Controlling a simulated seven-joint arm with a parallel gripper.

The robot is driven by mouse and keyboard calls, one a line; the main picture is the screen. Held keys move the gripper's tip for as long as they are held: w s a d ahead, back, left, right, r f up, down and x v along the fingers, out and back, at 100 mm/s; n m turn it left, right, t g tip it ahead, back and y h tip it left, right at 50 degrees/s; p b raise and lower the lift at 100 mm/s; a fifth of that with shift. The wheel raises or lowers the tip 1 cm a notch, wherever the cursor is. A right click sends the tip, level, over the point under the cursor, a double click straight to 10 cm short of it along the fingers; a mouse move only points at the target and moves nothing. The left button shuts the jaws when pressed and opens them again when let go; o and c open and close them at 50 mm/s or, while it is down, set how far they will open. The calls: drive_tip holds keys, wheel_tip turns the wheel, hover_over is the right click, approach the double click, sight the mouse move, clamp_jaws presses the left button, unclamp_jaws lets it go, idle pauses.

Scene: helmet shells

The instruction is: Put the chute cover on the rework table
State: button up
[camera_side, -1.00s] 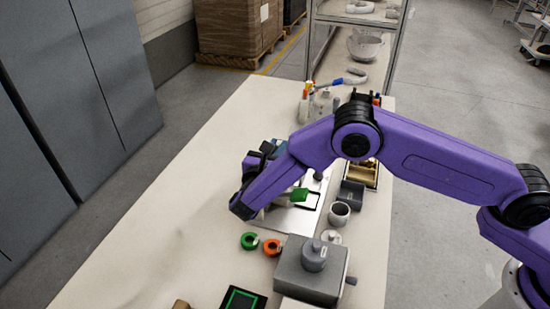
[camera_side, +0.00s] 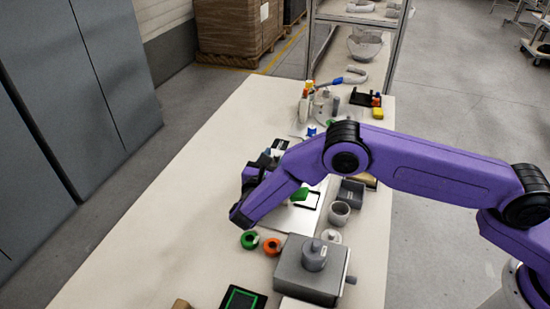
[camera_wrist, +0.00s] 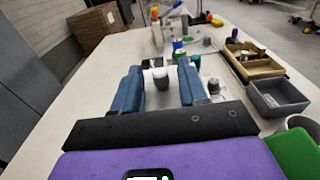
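My gripper (camera_wrist: 160,68) shows in the wrist view with its two blue fingers apart. A small grey cylinder with a pale top (camera_wrist: 161,79) appears between them, with a gap visible on each side. In the side view my arm hides most of the gripper, over the middle of the long pale table (camera_side: 150,235). I cannot tell which object is the chute cover, nor which surface is the rework table. A pale plate with a black-framed white square (camera_side: 308,199) lies partly under my arm. A green part (camera_side: 300,194) shows beside the arm.
A grey box with a round knob (camera_side: 310,275), a grey cup (camera_side: 339,213), and green (camera_side: 249,240) and orange (camera_side: 272,246) rings stand near my arm. A grey bin (camera_wrist: 277,97) and tan tray (camera_wrist: 252,62) line the right edge. The table's left side is clear.

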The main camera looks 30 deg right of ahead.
drive_tip(key=v, duration=1.7)
drive_tip(key=shift+a, duration=0.25)
drive_tip(key=shift+r, duration=0.1)
drive_tip(key=s+d+r+m+g+y, duration=0.4)
drive_tip(key=s+d, duration=0.3)
drive_tip(key=d, duration=0.5)
drive_tip(key=s+d+r+m+g+y, duration=0.4)
drive_tip(key=s+d+r+m+g, duration=0.1)
drive_tip(key=d, duration=0.7)
wheel_tip(320, 180, up, 2)
drive_tip(key=s+g, duration=0.1)
drive_tip(key=s, duration=0.1)
drive_tip(key=shift+s+r+m, duration=0.2)
drive_tip(key=shift+s+m, duration=0.1)
drive_tip(key=shift+s, duration=0.1)
drive_tip(key=shift+o, duration=0.5)
drive_tip(key=s+d+m+g+y, duration=0.2)
drive_tip(key=s+d+m+y, duration=0.2)
drive_tip(key=s+d, duration=0.4)
drive_tip(key=s, duration=0.4)
drive_tip(key=shift+s+d+m+y, duration=0.35)
drive_tip(key=shift+m+y, duration=0.05)
drive_tip(key=shift+r, duration=0.1)
